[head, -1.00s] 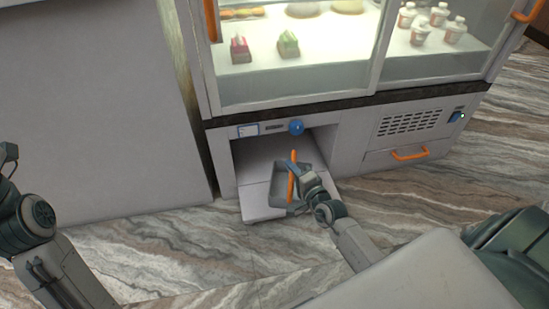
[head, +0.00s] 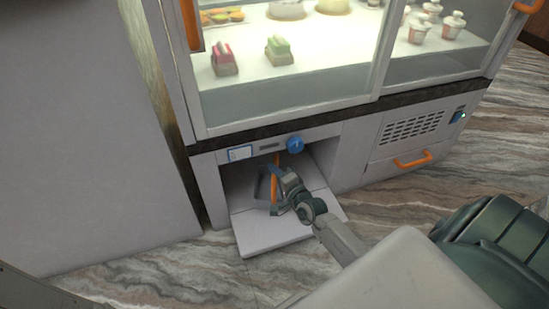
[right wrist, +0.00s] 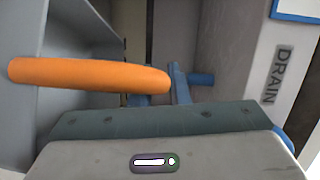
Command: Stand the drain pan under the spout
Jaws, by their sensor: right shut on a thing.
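The drain pan (head: 264,186) is a grey tray with an upright orange handle (head: 276,165). My right gripper (head: 279,186) is shut on this handle, which also crosses the right wrist view (right wrist: 85,74). The pan is at the mouth of the open bay under the display case, over the lowered flap (head: 270,240); I cannot tell whether it touches down. A blue knob (head: 295,144) sits on the panel above the bay. A small blue cylinder (right wrist: 201,79), possibly the spout, shows in the right wrist view. My left gripper is out of view.
The DRAIN label (right wrist: 277,75) is on the panel in the right wrist view. The glass display case (head: 290,85) stands above the bay. A vented panel with an orange handle (head: 412,161) is to the right. A grey cabinet (head: 85,150) stands left. Marble floor lies in front.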

